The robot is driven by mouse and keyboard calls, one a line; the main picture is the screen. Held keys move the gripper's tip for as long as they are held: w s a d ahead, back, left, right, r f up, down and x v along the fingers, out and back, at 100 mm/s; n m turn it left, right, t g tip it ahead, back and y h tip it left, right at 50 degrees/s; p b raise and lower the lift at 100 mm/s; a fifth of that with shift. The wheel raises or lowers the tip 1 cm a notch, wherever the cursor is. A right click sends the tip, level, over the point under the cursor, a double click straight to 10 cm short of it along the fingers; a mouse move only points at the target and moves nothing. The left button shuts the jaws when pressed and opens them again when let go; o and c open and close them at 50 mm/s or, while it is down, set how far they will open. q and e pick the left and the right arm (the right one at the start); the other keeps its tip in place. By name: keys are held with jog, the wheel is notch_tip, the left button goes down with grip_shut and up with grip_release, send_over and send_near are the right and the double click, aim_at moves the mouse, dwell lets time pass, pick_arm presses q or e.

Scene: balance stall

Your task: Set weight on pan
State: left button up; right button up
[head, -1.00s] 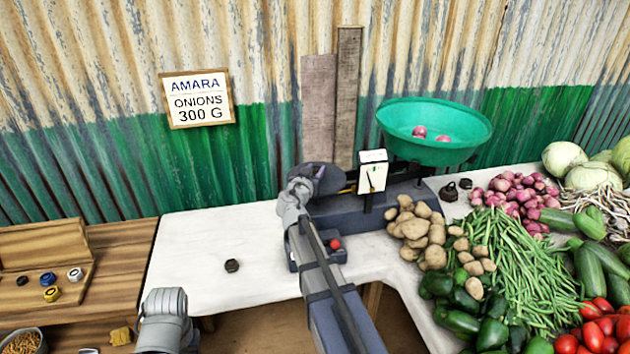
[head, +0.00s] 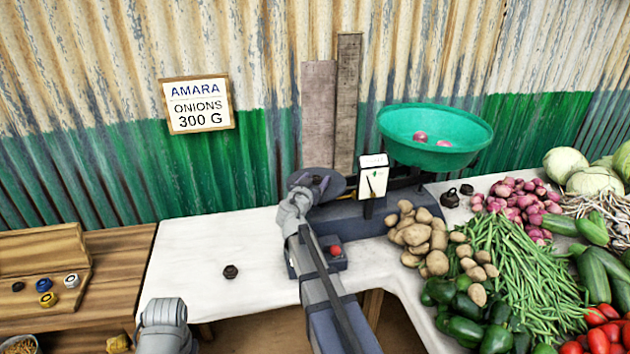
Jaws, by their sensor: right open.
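A balance scale (head: 350,217) stands on the white counter. Its green pan (head: 455,157) on the right holds two onions (head: 432,139). Its dark flat weight pan (head: 332,190) on the left is partly hidden by my right gripper (head: 312,180), which is open right at this pan. I cannot tell whether a weight lies on it. A dark weight (head: 231,271) lies alone on the counter to the left. Two more dark weights (head: 450,198) (head: 467,189) stand right of the scale. Only a link of my left arm shows at the bottom left; its gripper is out of view.
Potatoes (head: 417,236), onions (head: 515,202), green beans (head: 495,260) and peppers crowd the right side. A sign (head: 197,104) reads "AMARA ONIONS 300 G". A wooden shelf (head: 40,250) with small coloured pieces is at left. The left counter (head: 195,250) is mostly clear.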

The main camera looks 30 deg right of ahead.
jog(key=shift+r, duration=0.2)
jog(key=p+v, duration=0.2)
jog(key=v, duration=1)
jog(key=s+a+f+n+g+y, duration=0.65)
jog(key=s+a+f, duration=0.45)
jog(key=a+f, duration=0.45)
jog(key=s+a+f+n+g+y, duration=0.1)
jog(key=s+a+n+g+y, duration=0.1)
jog(key=s+a, duration=0.4)
jog(key=s+a+f+n+g+y, duration=0.2)
jog(key=s+a+n+g, duration=0.1)
jog(key=a, duration=0.4)
jog(key=s+n, duration=0.1)
jog(key=s, duration=0.1)
jog(key=shift+s, duration=0.4)
jog(key=shift+a+f+n, duration=0.1)
jog(key=shift+a+n, duration=0.05)
jog(key=shift+n, duration=0.1)
